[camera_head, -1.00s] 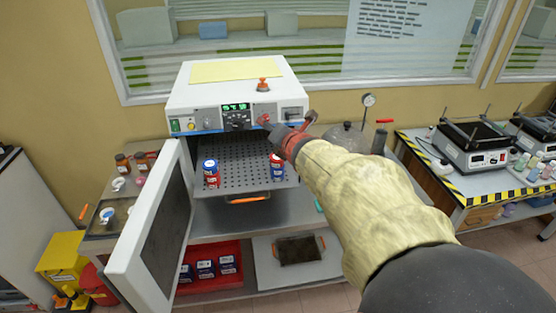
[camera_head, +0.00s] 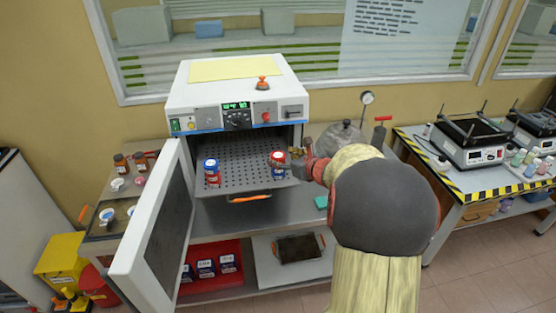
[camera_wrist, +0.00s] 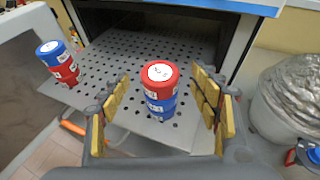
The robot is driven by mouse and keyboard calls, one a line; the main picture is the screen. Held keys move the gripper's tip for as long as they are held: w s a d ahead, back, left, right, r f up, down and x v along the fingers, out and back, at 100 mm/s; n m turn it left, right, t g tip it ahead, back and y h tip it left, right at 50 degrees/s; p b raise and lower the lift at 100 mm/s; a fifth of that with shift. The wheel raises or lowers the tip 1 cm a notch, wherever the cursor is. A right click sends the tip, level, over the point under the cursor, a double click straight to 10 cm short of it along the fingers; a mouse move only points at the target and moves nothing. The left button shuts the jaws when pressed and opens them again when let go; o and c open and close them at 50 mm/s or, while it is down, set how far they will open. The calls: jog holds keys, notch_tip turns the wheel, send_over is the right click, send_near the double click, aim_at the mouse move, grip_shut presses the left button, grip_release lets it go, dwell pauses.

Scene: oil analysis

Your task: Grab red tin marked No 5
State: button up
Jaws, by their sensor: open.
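A red tin (camera_wrist: 160,77) with a white lid label sits on top of a blue tin (camera_wrist: 161,105) on the perforated oven shelf. The mark on the label is too small to read surely. In the head view this red-topped stack (camera_head: 278,158) is at the right of the shelf. A second stack, a blue tin (camera_wrist: 50,50) over a red tin (camera_wrist: 65,73), stands to the left. My gripper (camera_wrist: 161,88) is open and empty, its yellow-padded fingers to the left and right of the red-topped stack. It also shows in the head view (camera_head: 297,162), at the stack's right side.
The oven (camera_head: 236,97) is open, its door (camera_head: 155,228) swung out to the left. The oven's right wall edge (camera_wrist: 243,50) is close to my right finger. A foil-covered vessel (camera_wrist: 292,95) stands at the right. The shelf between the stacks is clear.

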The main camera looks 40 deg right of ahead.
jog(key=shift+x, duration=1.1)
jog(key=c, duration=0.3)
jog(key=c, duration=1)
